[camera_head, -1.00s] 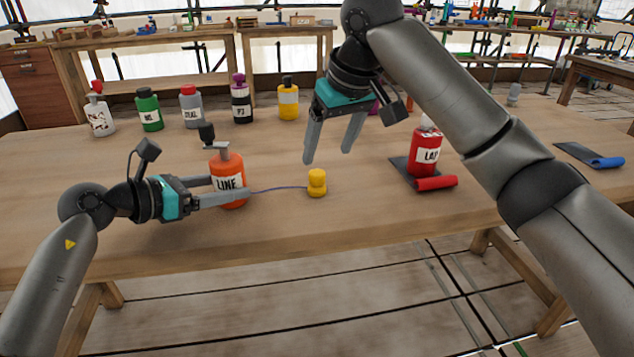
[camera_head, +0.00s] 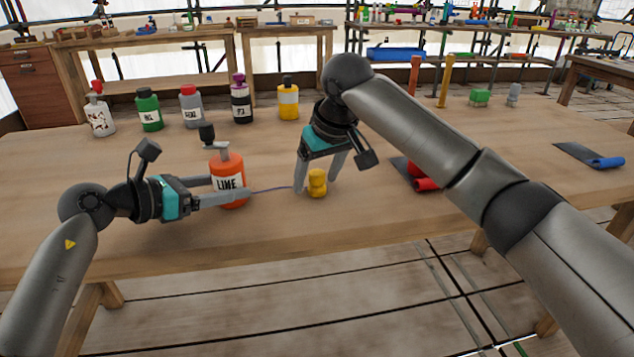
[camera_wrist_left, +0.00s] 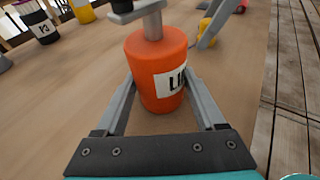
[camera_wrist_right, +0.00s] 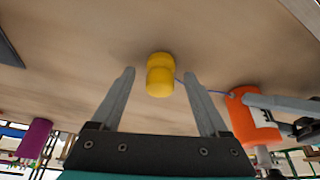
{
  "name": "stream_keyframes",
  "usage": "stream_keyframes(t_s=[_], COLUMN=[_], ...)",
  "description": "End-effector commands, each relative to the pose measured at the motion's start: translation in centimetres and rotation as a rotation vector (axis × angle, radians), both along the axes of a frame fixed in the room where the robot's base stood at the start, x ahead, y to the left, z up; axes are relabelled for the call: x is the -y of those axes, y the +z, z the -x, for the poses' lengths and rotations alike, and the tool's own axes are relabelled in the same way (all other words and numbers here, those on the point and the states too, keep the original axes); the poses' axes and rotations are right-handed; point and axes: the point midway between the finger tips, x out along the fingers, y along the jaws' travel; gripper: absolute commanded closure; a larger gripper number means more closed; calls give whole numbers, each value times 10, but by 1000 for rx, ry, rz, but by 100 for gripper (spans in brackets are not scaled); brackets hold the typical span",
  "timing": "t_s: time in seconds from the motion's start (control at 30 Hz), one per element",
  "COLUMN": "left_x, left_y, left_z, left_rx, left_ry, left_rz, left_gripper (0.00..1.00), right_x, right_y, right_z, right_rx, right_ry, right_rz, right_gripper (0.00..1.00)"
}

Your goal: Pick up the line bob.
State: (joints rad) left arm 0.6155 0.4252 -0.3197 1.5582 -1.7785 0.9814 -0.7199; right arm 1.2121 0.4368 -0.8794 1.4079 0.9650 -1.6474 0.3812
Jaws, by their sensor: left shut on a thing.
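The yellow line bob (camera_head: 317,183) stands on the table and is tied by a thin blue line (camera_head: 270,189) to the orange LINE bottle (camera_head: 229,172). The bob also shows in the right wrist view (camera_wrist_right: 160,76), ahead of and between the open fingers. My right gripper (camera_head: 318,186) is open and low at the bob, with one finger to its left and one behind it to the right. My left gripper (camera_head: 226,190) is shut on the LINE bottle, a finger on each side, also seen in the left wrist view (camera_wrist_left: 160,98).
Several bottles, including a green one (camera_head: 149,110) and a yellow one (camera_head: 288,99), stand along the back of the table. A red roll on a dark sheet (camera_head: 421,178) lies to the right, partly behind my right arm. A blue roll (camera_head: 607,163) lies far right. The table front is clear.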

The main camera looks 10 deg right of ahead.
Motion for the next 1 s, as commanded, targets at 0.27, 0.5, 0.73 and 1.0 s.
stream_keyframes(t_s=[0.27, 0.5, 0.73, 1.0], left_x=[0, 0, 0, 0], left_y=[0, 0, 0, 0], left_z=[0, 0, 0, 0], left_rx=[-1, -1, -1, -1], left_ry=[0, -1, -1, -1], left_rz=[-1, -1, -1, -1], left_gripper=[60, 60, 60, 60], right_x=[0, 0, 0, 0], right_y=[1, 1, 1, 2], right_z=[0, 0, 0, 0], right_rx=[0, 0, 0, 1], right_ry=[0, 0, 0, 0], right_rz=[0, 0, 0, 0], right_gripper=[54, 81, 100, 100])
